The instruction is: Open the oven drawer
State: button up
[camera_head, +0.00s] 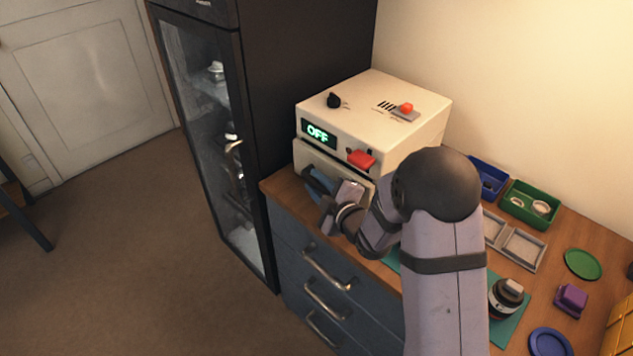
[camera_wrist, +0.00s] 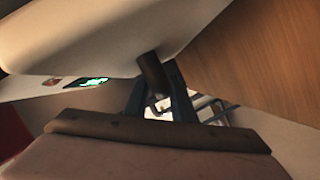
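The cream oven (camera_head: 425,125) stands on the wooden counter, with a green OFF display (camera_head: 318,134) and a red latch-like part (camera_head: 361,159) on its front. The oven drawer front (camera_head: 309,160) is below them, with a dark line along its top; whether it is ajar is unclear. My gripper (camera_head: 321,186) is at the drawer front, where the handle is mostly hidden by the gripper and wrist. In the wrist view, dark parts of my gripper (camera_wrist: 163,95) are close against the oven; the display (camera_wrist: 88,82) is at left. Its grip on the handle is unclear.
A dark glass-door cabinet (camera_head: 215,130) stands left of the oven. Blue counter drawers with metal handles (camera_head: 327,300) are below. Blue (camera_head: 488,178) and green bins (camera_head: 530,205), a grey tray (camera_head: 522,249) and a lens (camera_head: 506,297) lie right of my arm.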

grip_shut()
jog(key=s+a+b, duration=0.4)
jog(key=s+a, duration=0.7)
jog(key=s, duration=0.1)
jog(key=shift+a, duration=0.4)
grip_release()
jog(key=shift+w, duration=0.1)
